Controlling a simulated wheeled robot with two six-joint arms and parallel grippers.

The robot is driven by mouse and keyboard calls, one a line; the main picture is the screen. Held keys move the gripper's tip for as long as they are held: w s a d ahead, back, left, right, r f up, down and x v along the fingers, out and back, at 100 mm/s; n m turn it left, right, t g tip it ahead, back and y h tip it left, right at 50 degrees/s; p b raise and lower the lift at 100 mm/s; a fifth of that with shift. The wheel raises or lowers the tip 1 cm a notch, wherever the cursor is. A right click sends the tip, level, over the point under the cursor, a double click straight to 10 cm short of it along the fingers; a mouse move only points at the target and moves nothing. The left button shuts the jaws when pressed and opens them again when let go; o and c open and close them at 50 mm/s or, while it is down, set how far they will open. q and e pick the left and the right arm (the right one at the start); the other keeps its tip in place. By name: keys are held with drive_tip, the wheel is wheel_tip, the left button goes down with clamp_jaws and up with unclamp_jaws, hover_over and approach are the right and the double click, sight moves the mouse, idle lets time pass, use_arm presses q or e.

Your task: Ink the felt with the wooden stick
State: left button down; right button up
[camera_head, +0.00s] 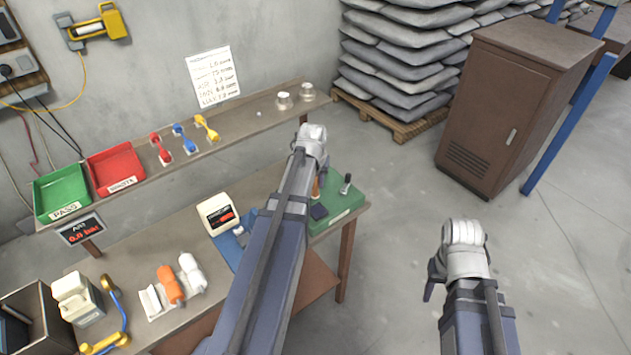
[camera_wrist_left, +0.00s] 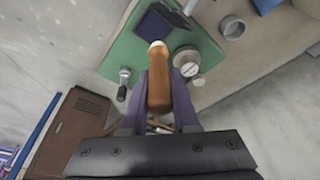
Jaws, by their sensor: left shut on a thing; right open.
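The wooden stick (camera_wrist_left: 158,75) is orange-brown with a rounded pale end. In the left wrist view it sits between the two fingers of my left gripper (camera_wrist_left: 157,95), which is shut on it. In the head view only a sliver of the stick (camera_head: 316,187) shows beside my left arm, and the fingers are hidden. A dark blue square pad (camera_head: 319,211), perhaps the felt, lies on the green board (camera_head: 345,204); it also shows just beyond the stick in the left wrist view (camera_wrist_left: 160,22). I cannot tell whether stick and pad touch. My right gripper (camera_head: 431,287) is open and empty, off to the right.
A black-handled metal piece (camera_head: 346,183) stands on the green board. A round dial (camera_wrist_left: 187,62) and a metal cup (camera_wrist_left: 232,28) are close by. A white display box (camera_head: 217,214) stands left of my arm. The floor to the right is clear up to the brown cabinet (camera_head: 503,105).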

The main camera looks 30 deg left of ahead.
sight(318, 194)
use_arm(q)
drive_tip(key=shift+w+d+r, duration=0.1)
drive_tip(key=shift+w+d, duration=0.05)
drive_tip(key=shift+d, duration=0.4)
drive_tip(key=shift+a+f, duration=0.2)
drive_tip(key=shift+f+b, duration=0.2)
drive_tip(key=shift+b, duration=0.1)
drive_tip(key=shift+d+f+b, duration=0.15)
drive_tip(key=shift+f+b, duration=0.45)
drive_tip(key=shift+b, duration=0.05)
wheel_tip(318, 194, down, 4)
drive_tip(key=b, duration=0.4)
drive_tip(key=shift+f, duration=0.1)
use_arm(e)
drive_tip(key=f, duration=0.5)
drive_tip(key=shift+d+f, duration=0.4)
use_arm(q)
drive_tip(key=shift+f+b, duration=0.5)
drive_tip(key=shift+b, duration=0.1)
use_arm(e)
drive_tip(key=shift+f, duration=0.55)
use_arm(q)
wheel_tip(318, 194, up, 7)
drive_tip(key=p, duration=0.7)
use_arm(e)
wheel_tip(318, 194, up, 7)
drive_tip(key=shift+r, duration=0.1)
